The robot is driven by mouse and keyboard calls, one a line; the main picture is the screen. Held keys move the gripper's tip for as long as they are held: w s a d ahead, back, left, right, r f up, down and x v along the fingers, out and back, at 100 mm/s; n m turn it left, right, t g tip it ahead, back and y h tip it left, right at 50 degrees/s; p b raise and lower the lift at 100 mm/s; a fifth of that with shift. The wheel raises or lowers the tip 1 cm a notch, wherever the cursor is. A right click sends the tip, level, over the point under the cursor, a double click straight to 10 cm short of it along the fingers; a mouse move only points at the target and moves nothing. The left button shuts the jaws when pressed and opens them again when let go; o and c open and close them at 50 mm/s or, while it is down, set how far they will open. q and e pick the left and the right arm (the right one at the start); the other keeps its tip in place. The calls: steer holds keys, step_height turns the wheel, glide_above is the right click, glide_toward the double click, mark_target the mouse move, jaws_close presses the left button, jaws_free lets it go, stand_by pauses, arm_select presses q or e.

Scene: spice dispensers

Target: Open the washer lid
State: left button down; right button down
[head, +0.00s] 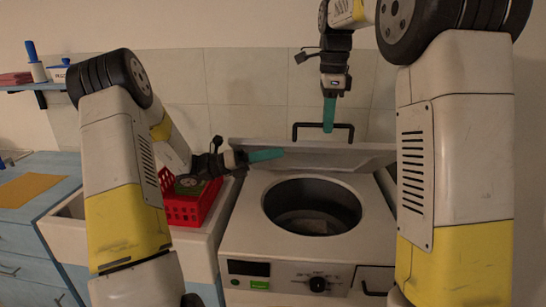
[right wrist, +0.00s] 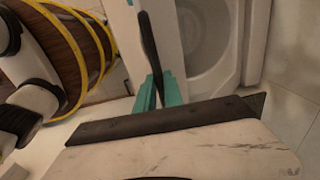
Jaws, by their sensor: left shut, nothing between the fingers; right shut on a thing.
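The washer (head: 290,240) stands in the middle of the head view, its round drum opening (head: 312,207) uncovered. Its white lid (head: 330,157) is raised at the back of the top, seen at a steep angle. A black bar handle (head: 345,126) stands at the lid's edge. My right gripper (head: 329,115) points down and is shut on this handle, which also shows between the teal fingers in the right wrist view (right wrist: 149,40). My left gripper (head: 265,155) is shut and empty, pointing right near the lid's left end; I cannot tell whether it touches the lid.
A red basket (head: 185,209) sits left of the washer, partly behind my left arm. A blue counter (head: 35,185) with an orange board (head: 32,189) is at the far left, below a wall shelf (head: 30,87). A tiled wall is close behind the lid.

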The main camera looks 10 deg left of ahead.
arm_select(q)
steer(key=shift+w+r, duration=0.75)
steer(key=shift+r, duration=0.2)
arm_select(e)
steer(key=shift+w+f, duration=0.1)
steer(key=shift+f, duration=0.15)
arm_select(q)
steer(key=shift+w+r, duration=0.1)
arm_select(e)
steer(key=c, duration=1.5)
jaws_free()
steer(key=shift+o, duration=0.2)
